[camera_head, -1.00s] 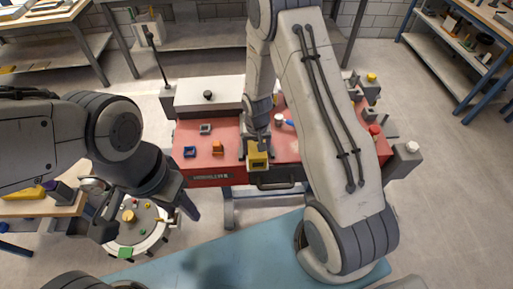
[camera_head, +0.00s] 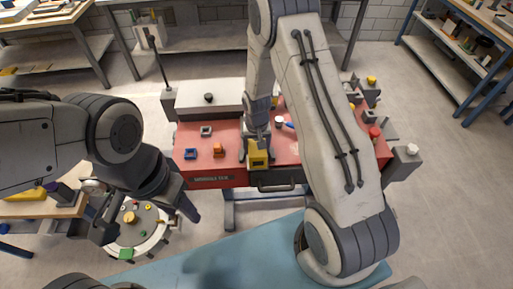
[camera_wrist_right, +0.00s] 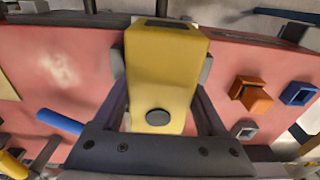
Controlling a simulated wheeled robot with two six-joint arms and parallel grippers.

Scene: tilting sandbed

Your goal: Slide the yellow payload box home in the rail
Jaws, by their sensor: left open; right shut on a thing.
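The yellow payload box (camera_head: 257,158) is at the front edge of the red bench top (camera_head: 340,150), left of its middle. My right gripper (camera_head: 257,141) comes down on it from behind and is shut on it. In the right wrist view the box (camera_wrist_right: 163,70) lies lengthwise between the fingers, with a dark round spot at its near end. Grey pieces show on both sides of the box; I cannot tell whether they are finger pads or rail, and no rail is clearly visible. My left gripper (camera_head: 100,220) is open and empty at the left, near the round table.
A blue part (camera_head: 190,154) and an orange part (camera_head: 218,150) sit left of the box, with a grey square part (camera_head: 206,131) behind them. A blue-handled tool (camera_head: 287,125) lies to the right. A round table (camera_head: 138,240) with small pieces stands at lower left.

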